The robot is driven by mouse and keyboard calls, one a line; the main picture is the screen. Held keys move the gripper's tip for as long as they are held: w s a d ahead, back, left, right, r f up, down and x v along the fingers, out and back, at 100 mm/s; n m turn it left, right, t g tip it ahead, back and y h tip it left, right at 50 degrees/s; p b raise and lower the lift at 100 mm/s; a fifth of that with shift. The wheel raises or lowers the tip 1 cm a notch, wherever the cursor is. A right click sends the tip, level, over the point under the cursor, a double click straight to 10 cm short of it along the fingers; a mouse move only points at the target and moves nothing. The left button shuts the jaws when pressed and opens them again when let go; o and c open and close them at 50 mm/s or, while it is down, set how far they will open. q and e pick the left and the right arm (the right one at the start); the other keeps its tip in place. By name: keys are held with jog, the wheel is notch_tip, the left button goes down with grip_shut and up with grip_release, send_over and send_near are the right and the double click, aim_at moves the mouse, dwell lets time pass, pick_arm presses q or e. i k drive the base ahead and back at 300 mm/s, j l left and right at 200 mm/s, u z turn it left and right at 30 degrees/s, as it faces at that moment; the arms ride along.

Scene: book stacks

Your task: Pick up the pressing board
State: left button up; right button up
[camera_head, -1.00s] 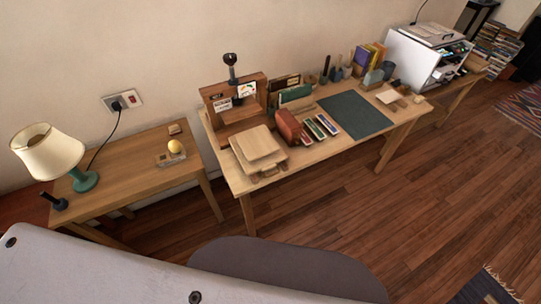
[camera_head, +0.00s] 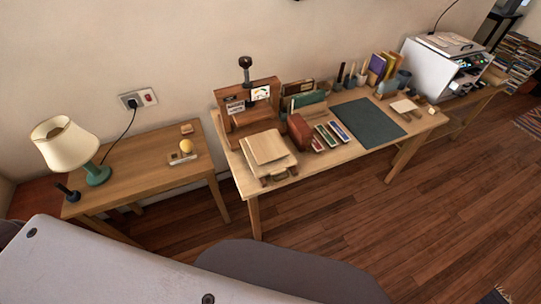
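The likely pressing board is the light wooden board (camera_head: 265,147) at the left front of the long desk (camera_head: 345,156). It lies on top of another pale board or tray with a handle-like part at its front edge. A wooden book press (camera_head: 252,120) with a black knob on top stands just behind it. Neither of my grippers is in view, so I cannot see whether they are open or shut.
The small left table (camera_head: 140,175) holds a cream lamp (camera_head: 63,144) and a yellow ball (camera_head: 186,146). Wooden floor (camera_head: 400,235) in front of the desk is open.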

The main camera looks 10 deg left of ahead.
aim_at(266, 147)
jog(key=j+z, duration=0.2)
jog(key=j, duration=0.2)
jog(key=k+j+z, duration=0.25)
jog(key=j, duration=0.15)
jog(key=j+z, duration=0.2)
jog(key=j, duration=0.2)
jog(key=k+j+z, duration=0.2)
jog(key=j, duration=0.15)
jog(key=k+j+z, duration=0.25)
jog(key=i+j, duration=0.05)
jog(key=j, duration=0.05)
